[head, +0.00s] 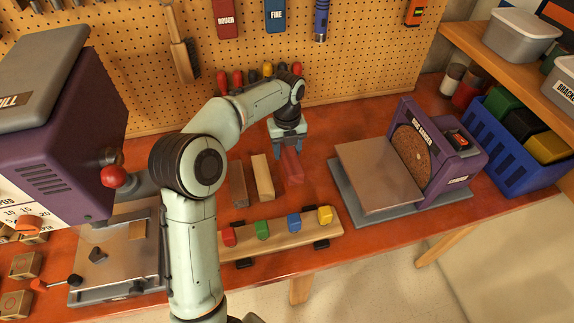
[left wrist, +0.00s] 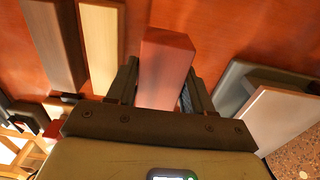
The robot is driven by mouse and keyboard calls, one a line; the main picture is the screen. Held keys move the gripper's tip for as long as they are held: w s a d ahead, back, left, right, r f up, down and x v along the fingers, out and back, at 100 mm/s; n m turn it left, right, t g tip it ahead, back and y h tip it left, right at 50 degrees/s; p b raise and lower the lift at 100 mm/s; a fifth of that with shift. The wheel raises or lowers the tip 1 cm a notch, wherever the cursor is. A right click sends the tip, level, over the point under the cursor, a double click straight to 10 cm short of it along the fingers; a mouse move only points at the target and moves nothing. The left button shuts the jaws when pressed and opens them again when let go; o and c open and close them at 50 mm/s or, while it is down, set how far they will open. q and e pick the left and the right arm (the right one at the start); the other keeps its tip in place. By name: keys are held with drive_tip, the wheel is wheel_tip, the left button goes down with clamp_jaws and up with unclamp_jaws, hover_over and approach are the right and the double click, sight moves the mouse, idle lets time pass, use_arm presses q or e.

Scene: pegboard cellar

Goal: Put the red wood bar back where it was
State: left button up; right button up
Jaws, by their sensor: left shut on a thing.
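The red wood bar (head: 292,165) is at the middle of the bench, right of a pale wood bar (head: 263,177) and a dark brown wood bar (head: 238,184). My left gripper (head: 289,145) is shut on the red bar from above, at its far end. In the left wrist view the red bar (left wrist: 167,65) is between the two fingers (left wrist: 160,85). The pale bar (left wrist: 101,45) and the brown bar (left wrist: 55,45) lie to its left there. I cannot tell whether the red bar touches the bench. My right gripper is not in view.
A disc sander (head: 450,150) with a grey table stands to the right. A purple drill press (head: 60,130) stands left. A wooden rail (head: 285,242) with coloured blocks lies at the front edge. A blue crate (head: 512,160) is far right. A pegboard (head: 340,60) is behind.

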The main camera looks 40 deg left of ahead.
use_arm(q)
drive_tip(key=shift+f+b, duration=0.4)
drive_tip(key=shift+f, duration=2.75)
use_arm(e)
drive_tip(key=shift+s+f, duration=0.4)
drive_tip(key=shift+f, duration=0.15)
use_arm(q)
drive_tip(key=shift+f, duration=0.2)
drive_tip(key=o, duration=1.2)
drive_tip(key=shift+c, duration=0.2)
drive_tip(key=shift+r, duration=0.1)
wheel_tip(320, 180, up, 12)
drive_tip(key=shift+r+p, duration=0.1)
drive_tip(key=shift+p, duration=0.9)
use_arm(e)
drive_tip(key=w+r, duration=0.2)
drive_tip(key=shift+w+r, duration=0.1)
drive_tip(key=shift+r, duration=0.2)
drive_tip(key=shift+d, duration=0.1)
